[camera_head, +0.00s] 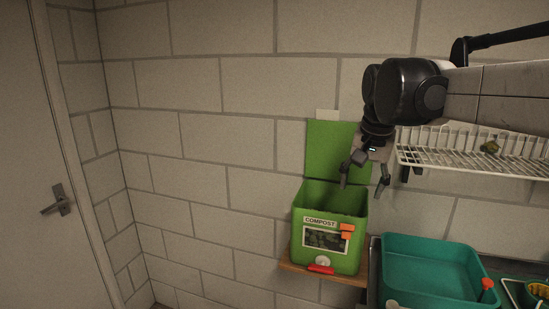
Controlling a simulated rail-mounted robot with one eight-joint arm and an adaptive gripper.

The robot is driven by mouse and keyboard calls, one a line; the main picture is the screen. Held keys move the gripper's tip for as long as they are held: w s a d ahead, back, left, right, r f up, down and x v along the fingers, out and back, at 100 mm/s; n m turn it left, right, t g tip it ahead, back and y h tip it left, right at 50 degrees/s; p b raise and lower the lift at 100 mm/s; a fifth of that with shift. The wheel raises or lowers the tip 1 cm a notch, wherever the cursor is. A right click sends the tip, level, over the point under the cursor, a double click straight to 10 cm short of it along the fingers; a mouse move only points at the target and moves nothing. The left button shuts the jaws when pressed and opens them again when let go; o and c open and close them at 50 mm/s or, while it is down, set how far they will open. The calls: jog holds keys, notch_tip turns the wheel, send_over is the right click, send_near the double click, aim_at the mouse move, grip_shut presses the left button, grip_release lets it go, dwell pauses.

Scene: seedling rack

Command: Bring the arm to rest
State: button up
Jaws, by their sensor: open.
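My gripper (362,176) hangs from my arm in the upper right of the view. Its fingers point down and are spread apart, with nothing seen between them. The fingertips appear above or just in front of the open green compost bin (325,262); the exact gap cannot be told. My arm stretches in from the right edge, roughly level.
The bin stands on a small wooden shelf (318,273). A white wire rack (470,160) with a small greenish clump (490,147) is behind and under my arm. A teal tray (432,268) lies at the lower right. The block wall and door at left leave free room.

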jog(key=s+f+n+t+b, duration=0.1)
jog(key=s+f+n+t, duration=0.1)
jog(key=s+f, duration=0.7)
jog(key=s+f+n+t+b, duration=0.1)
jog(key=s+f+n+b, duration=0.1)
jog(key=s+f, duration=0.7)
jog(key=s+n, duration=0.1)
jog(key=s, duration=0.4)
jog(key=shift+s+t, duration=0.2)
jog(key=shift+t, duration=0.2)
